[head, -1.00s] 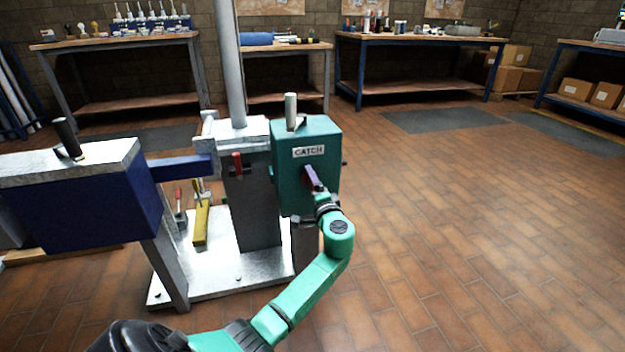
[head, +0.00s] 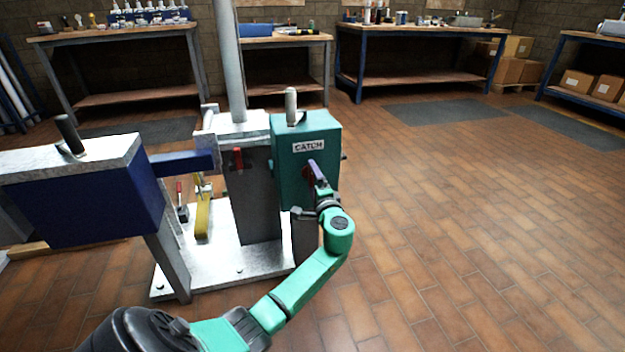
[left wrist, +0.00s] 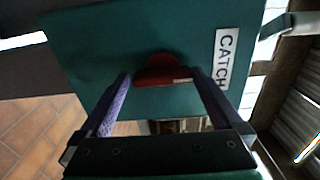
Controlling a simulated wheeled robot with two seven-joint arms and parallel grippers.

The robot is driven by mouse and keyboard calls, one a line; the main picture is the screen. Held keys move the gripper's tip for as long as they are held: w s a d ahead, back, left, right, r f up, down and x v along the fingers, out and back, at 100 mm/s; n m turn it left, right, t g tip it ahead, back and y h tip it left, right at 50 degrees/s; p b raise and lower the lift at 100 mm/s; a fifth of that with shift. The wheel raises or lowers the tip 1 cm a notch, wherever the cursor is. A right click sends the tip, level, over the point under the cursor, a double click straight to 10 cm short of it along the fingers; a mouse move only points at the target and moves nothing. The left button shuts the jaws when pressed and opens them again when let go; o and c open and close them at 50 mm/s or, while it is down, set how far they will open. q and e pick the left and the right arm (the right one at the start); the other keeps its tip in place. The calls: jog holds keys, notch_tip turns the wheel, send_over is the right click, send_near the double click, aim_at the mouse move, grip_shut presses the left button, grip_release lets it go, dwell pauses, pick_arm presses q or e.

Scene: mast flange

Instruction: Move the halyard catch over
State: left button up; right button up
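The teal catch box (head: 292,178), labelled CATCH, is fixed beside the grey mast. Its front faces me. In the left wrist view, a red lever (left wrist: 163,72) with a rounded hub sits on the teal face (left wrist: 95,50), beside the CATCH label (left wrist: 226,58). My left gripper (head: 314,170) is at the front of the box, below and right of the label. In the left wrist view its purple fingers (left wrist: 162,80) stand apart, with the red lever between their tips. I cannot tell whether they touch it. In the head view the gripper hides this lever. My right gripper is out of view.
A red handle (head: 238,160) is on the mast base left of the box. A blue box (head: 85,205) with a pale top stands further left, joined by a blue bar (head: 183,164). A white base plate (head: 225,265) lies below.

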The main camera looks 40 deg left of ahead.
pick_arm(q)
jog(key=shift+r, duration=0.1)
jog(key=p+v, duration=0.3)
jog(key=v, duration=1.1)
jog(key=shift+d, duration=0.2)
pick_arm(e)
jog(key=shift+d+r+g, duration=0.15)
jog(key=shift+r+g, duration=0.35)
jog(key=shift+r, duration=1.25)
pick_arm(q)
jog(key=shift+s, duration=0.15)
